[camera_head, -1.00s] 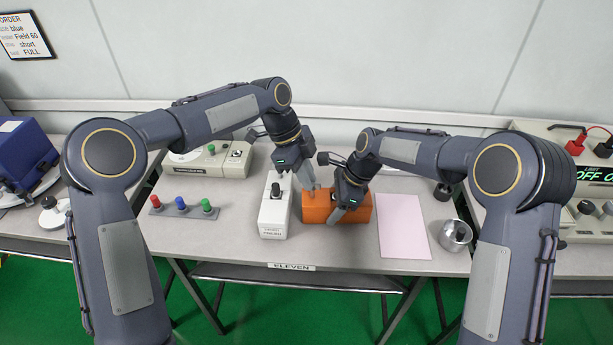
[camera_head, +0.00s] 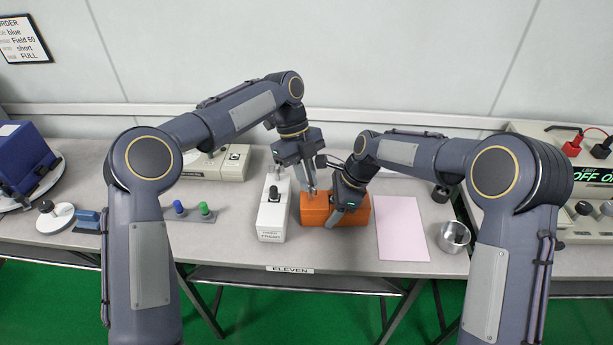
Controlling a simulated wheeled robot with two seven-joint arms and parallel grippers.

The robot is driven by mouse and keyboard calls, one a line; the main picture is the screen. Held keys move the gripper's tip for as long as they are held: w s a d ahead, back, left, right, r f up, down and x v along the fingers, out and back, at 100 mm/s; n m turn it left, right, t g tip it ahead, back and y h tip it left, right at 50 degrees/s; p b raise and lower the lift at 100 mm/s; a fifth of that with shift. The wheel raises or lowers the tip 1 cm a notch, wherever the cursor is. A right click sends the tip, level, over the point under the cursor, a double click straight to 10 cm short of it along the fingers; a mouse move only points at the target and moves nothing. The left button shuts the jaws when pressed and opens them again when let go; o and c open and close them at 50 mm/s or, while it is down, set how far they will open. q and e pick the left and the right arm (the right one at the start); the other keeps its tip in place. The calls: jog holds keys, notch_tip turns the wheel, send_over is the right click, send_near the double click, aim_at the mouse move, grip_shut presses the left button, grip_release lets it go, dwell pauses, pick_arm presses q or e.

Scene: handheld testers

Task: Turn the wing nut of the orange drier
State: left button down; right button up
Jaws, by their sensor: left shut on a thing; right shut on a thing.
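The orange drier (camera_head: 358,217) is a box in the middle of the table, beside a white box (camera_head: 272,216) with a black knob. My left gripper (camera_head: 312,188) comes down over the drier's left end. It is shut on a small part there, which I take to be the wing nut; the fingers largely hide it. My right gripper (camera_head: 338,214) is lower, at the drier's front and middle, shut on the drier. It covers part of the drier's top and front.
A pink sheet (camera_head: 402,228) and a metal cup (camera_head: 454,237) lie to the right. A beige device (camera_head: 228,163) is behind. A console (camera_head: 592,208) is at far right.

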dwell(0.3)
pick_arm(q)
jog(key=c, duration=1.5)
grip_release()
jog(key=shift+o, duration=0.2)
jog(key=v, duration=0.7)
jog(key=shift+r, duration=0.3)
